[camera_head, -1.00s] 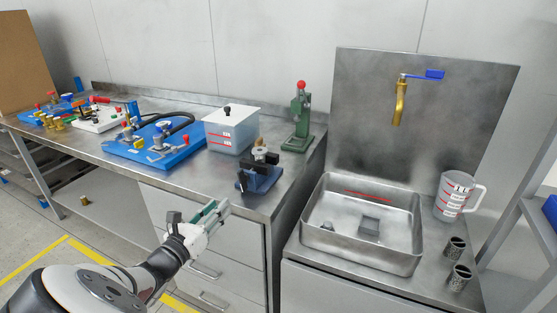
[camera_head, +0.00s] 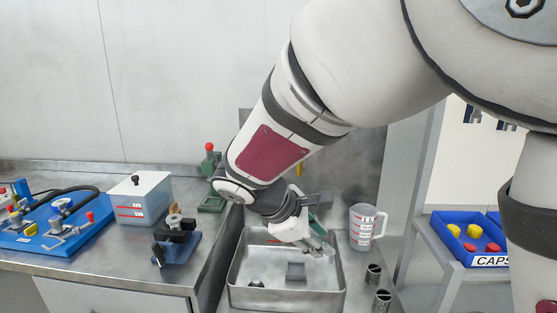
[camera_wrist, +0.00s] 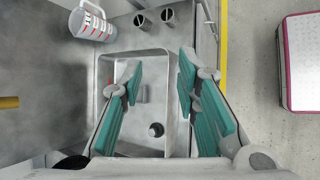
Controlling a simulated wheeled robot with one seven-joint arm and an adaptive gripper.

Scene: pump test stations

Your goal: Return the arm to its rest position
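My gripper (camera_head: 322,243) is over the metal sink basin (camera_head: 238,285) in the head view, with my arm crossing the picture from the upper right. In the wrist view, its two green fingers (camera_wrist: 158,92) are spread apart with nothing between them. The basin (camera_wrist: 112,62) shows below and beyond the fingers, with a small grey block (camera_wrist: 142,94) and a dark round piece (camera_wrist: 156,130) on its floor.
A measuring jug (camera_head: 362,228) and two dark metal cylinders (camera_head: 373,274) stand right of the basin. A blue clamp fixture (camera_head: 178,245), a white-lidded tank (camera_head: 143,200) and a blue pump board (camera_head: 52,235) are on the left bench. A blue caps bin (camera_head: 462,240) sits on the right shelf.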

